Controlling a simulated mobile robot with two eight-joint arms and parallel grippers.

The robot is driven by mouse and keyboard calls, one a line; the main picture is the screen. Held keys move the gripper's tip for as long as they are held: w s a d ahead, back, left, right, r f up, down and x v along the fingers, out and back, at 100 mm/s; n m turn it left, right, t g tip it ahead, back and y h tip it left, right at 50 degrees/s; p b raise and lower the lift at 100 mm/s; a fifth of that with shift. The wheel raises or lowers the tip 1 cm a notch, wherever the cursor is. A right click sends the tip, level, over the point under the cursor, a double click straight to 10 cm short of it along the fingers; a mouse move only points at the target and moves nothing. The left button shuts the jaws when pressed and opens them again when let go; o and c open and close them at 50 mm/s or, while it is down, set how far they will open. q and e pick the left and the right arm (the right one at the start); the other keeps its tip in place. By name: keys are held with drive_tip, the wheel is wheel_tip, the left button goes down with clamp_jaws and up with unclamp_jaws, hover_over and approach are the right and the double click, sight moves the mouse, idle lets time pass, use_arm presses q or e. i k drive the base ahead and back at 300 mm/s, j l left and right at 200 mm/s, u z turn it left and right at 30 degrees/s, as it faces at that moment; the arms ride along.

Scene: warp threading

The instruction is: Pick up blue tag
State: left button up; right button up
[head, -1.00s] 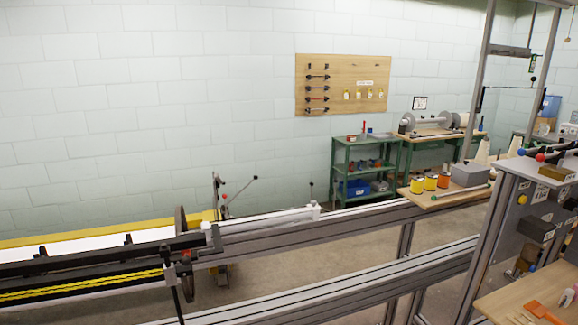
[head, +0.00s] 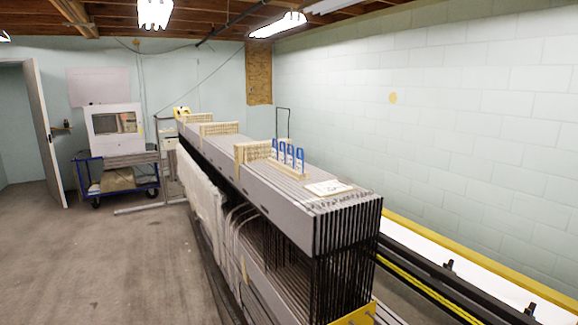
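Several blue upright pieces (head: 291,155) with pale openings stand in a row on a small wooden holder (head: 289,173). They look like blue tags, but are too small to be sure. The holder sits on top of the long grey beam assembly (head: 277,197). Neither of my grippers is in view.
Wooden racks (head: 252,152) stand farther back along the beam, and a white card (head: 328,188) lies near its front end. Black bars (head: 335,265) hang below the front. A blue cart (head: 117,172) carries a white machine (head: 115,130) at the left. The floor (head: 90,255) at the left is clear.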

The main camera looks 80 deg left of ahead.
sight(282, 152)
drive_tip(key=u, duration=1.6)
drive_tip(key=j+u, duration=0.2)
drive_tip(key=j, duration=0.25)
drive_tip(key=i+j+u, duration=0.2)
drive_tip(key=j, duration=0.25)
drive_tip(key=i+j, duration=0.1)
drive_tip(key=j, duration=0.85)
drive_tip(key=i, duration=0.05)
